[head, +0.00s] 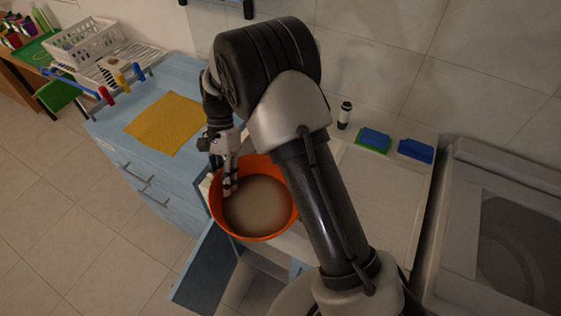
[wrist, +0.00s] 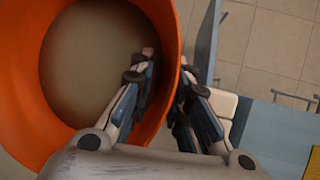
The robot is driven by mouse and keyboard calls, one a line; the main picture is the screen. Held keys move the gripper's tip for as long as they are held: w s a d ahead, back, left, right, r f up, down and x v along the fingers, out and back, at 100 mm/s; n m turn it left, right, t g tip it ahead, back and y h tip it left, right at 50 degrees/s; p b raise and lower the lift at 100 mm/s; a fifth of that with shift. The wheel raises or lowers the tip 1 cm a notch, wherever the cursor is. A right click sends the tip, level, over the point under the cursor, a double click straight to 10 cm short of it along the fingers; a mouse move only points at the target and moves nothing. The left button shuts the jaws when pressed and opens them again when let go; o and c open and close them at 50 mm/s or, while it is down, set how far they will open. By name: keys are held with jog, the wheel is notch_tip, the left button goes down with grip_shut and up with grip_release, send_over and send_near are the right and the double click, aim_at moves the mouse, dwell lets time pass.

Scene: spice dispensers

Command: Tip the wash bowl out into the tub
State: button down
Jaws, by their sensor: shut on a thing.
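The wash bowl (head: 264,166) is orange and round, and holds murky greyish-brown liquid (head: 258,208). My gripper (head: 229,188) is shut on the left side of its rim, one finger inside and one outside. The wrist view shows the bowl (wrist: 166,20) with the fingers (wrist: 168,68) on either side of its wall. The bowl is over the front part of the pale counter; whether it touches anything below is hidden. A grey-white unit with a recessed, rounded inside (head: 455,205) stands at the far right and may be the tub; I cannot tell for sure.
A yellow cloth (head: 165,123) lies on the blue cabinet. A blue door (head: 207,268) hangs open below the bowl. Blue-and-green sponges (head: 373,140), a blue sponge (head: 415,150) and a small bottle (head: 345,114) stand along the wall. A white rack (head: 88,42) is far left.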

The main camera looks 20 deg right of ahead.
aim_at(247, 188)
jog(key=w+a+m+t+y+b, duration=0.35)
jog(key=a+m+t+y, duration=0.35)
jog(key=m, duration=0.7)
jog(key=d+m+t+h+b, duration=0.1)
jog(key=m+h, duration=0.1)
jog(key=m, duration=0.3)
jog(key=d+f+m+t+h+b, duration=0.1)
jog(key=d+m+t+h, duration=0.1)
jog(key=m, duration=0.3)
jog(key=d+m+t+h+b, duration=0.1)
jog(key=d+m+t+h, duration=0.1)
jog(key=m, duration=0.4)
jog(key=shift+d+f+h, duration=0.15)
jog(key=shift+f+h, duration=0.15)
jog(key=shift+h, duration=0.3)
jog(key=s+d+m+h, duration=0.1)
jog(key=m, duration=0.1)
jog(key=s+d+m+h+b, duration=0.1)
jog(key=s+d+m, duration=0.1)
jog(key=s+d+f+m+h, duration=0.1)
jog(key=d+m, duration=0.1)
jog(key=shift+s+d+f+b, duration=0.1)
jog(key=shift+s+d+b, duration=0.05)
jog(key=shift+d+b, duration=0.15)
jog(key=shift+s+d+m+h, duration=0.35)
jog(key=shift+d+m+h, duration=0.05)
jog(key=shift+m+h, duration=0.1)
jog(key=shift+d, duration=0.15)
